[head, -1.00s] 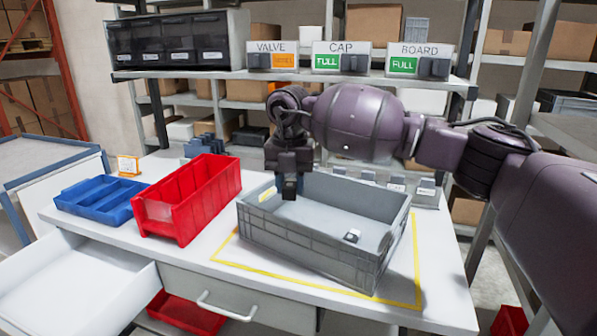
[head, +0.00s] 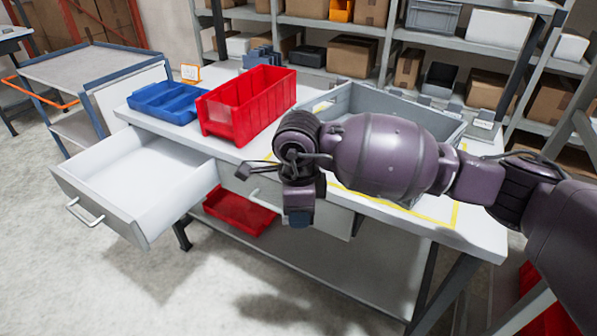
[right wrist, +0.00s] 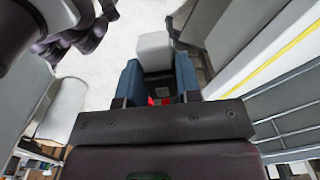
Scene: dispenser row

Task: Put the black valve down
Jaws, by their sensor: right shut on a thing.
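My right gripper (head: 298,218) hangs in front of the table's front edge, to the right of the open drawer (head: 150,185) in the head view. In the right wrist view its two blue-grey fingers (right wrist: 158,82) are shut on the valve (right wrist: 156,58). A light grey block-like end sticks out past the fingertips, and the part between the fingers is dark. In the head view I cannot make out the valve at the fingers. My left gripper is not in view.
The white table (head: 480,222) carries a blue tray (head: 165,103), a red bin (head: 245,105) and a grey crate (head: 345,97), which my right arm partly covers. The drawer looks empty. A red bin (head: 238,213) sits on the lower shelf. A cart (head: 85,70) stands at the left.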

